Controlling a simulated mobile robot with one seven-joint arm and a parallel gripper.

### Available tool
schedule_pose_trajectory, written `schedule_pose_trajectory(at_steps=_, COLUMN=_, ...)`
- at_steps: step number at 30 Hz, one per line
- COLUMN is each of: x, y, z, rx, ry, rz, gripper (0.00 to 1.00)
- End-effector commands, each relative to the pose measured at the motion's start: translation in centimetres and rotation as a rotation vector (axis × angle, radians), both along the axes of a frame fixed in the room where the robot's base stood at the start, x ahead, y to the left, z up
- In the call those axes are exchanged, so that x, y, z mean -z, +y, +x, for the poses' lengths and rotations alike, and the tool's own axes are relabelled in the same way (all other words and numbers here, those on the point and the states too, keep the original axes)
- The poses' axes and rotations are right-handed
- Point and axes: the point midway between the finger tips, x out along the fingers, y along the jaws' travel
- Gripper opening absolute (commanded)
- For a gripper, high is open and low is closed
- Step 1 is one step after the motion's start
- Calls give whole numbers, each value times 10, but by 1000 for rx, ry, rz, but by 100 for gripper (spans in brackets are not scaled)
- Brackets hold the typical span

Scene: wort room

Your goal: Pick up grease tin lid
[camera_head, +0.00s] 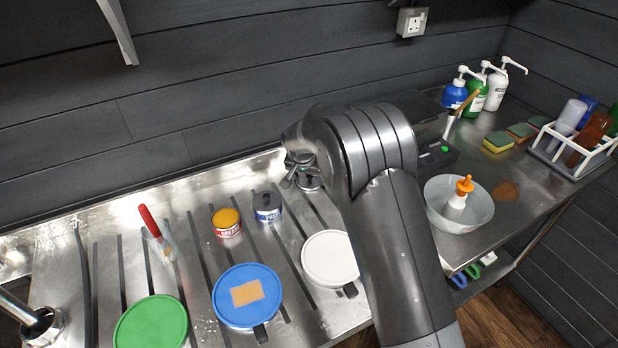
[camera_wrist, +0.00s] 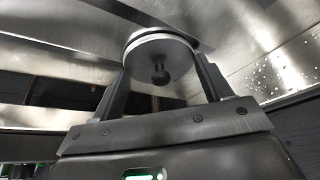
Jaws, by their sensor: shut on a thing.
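The grease tin lid is a round grey metal disc with a small dark knob. It shows near the back wall in the head view (camera_head: 309,183) and between the fingers in the wrist view (camera_wrist: 160,46). My gripper (camera_wrist: 160,76) is shut on the lid, one finger on each side, with the knob facing the wrist camera. In the head view my gripper (camera_head: 298,172) is partly hidden by my arm. I cannot tell whether the lid touches the steel worktop. A red tin with an orange-yellow top (camera_head: 227,222) stands apart to the left.
A blue-and-white tin with a dark lid (camera_head: 267,206) stands between the red tin and my gripper. Green (camera_head: 150,324), blue (camera_head: 247,296) and white (camera_head: 330,258) round lids lie in front. A red-handled brush (camera_head: 156,232) is at left, a bowl (camera_head: 459,204) at right.

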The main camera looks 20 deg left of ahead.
Motion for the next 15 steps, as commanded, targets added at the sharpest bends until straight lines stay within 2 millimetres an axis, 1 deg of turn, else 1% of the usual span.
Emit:
schedule_pose_trajectory(at_steps=5, x=-18, y=1, z=0, rx=-1, ry=-2, rz=2, gripper=50)
schedule_pose_trajectory(at_steps=8, x=-37, y=1, z=1, rx=0, ry=-4, rz=4, gripper=50)
schedule_pose_trajectory(at_steps=11, x=-50, y=-19, z=1, rx=3, ry=-2, rz=2, gripper=50)
schedule_pose_trajectory(at_steps=15, x=-70, y=-53, z=1, rx=4, ry=-3, rz=3, gripper=50)
